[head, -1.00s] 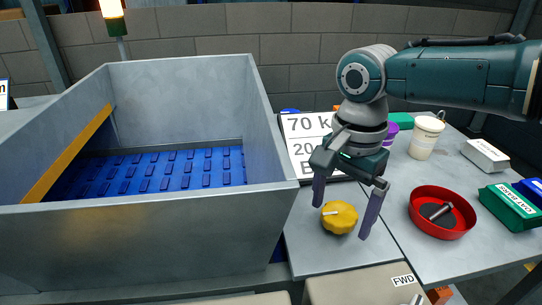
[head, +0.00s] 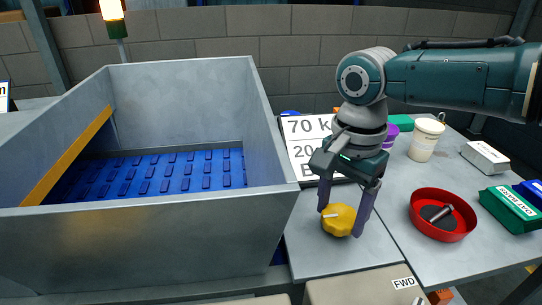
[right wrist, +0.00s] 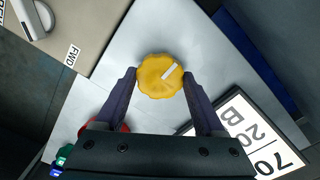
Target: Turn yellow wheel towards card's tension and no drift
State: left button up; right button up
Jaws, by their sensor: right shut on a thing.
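The yellow wheel (head: 339,220) is a scalloped knob with a white pointer mark, on the grey panel beside the metal hopper. In the head view its mark points left. My right gripper (head: 341,226) comes down over it and is shut on it, one finger on each side. The right wrist view also shows the wheel (right wrist: 160,76) between the fingertips. The white card (head: 305,150) stands behind the gripper with "70" and "20" in black print, partly hidden by the gripper. My left gripper is not in view.
The metal hopper (head: 140,240) with a blue studded belt (head: 160,172) fills the left. A red bowl (head: 443,232) holding a dark object, green packs (head: 512,208), a white box (head: 485,157) and a white tub (head: 426,138) stand to the right. A FWD switch box (head: 350,285) is in front.

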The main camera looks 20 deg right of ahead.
jog(key=shift+r+n+p, duration=0.15)
jog(key=shift+n+p, duration=0.8)
jog(key=shift+n, duration=0.05)
jog(key=shift+n+p, duration=0.35)
jog(key=shift+n, duration=0.45)
jog(key=n, duration=0.3)
jog(key=shift+n, duration=0.4)
jog(key=n, duration=0.3)
jog(key=shift+n+p, duration=0.3)
jog(key=shift+p, duration=0.1)
jog(key=n, duration=0.3)
jog(key=shift+n, duration=0.3)
jog(key=n, duration=0.4)
jog(key=shift+n, duration=0.3)
jog(key=n, duration=0.3)
jog(key=shift+n, duration=2.1)
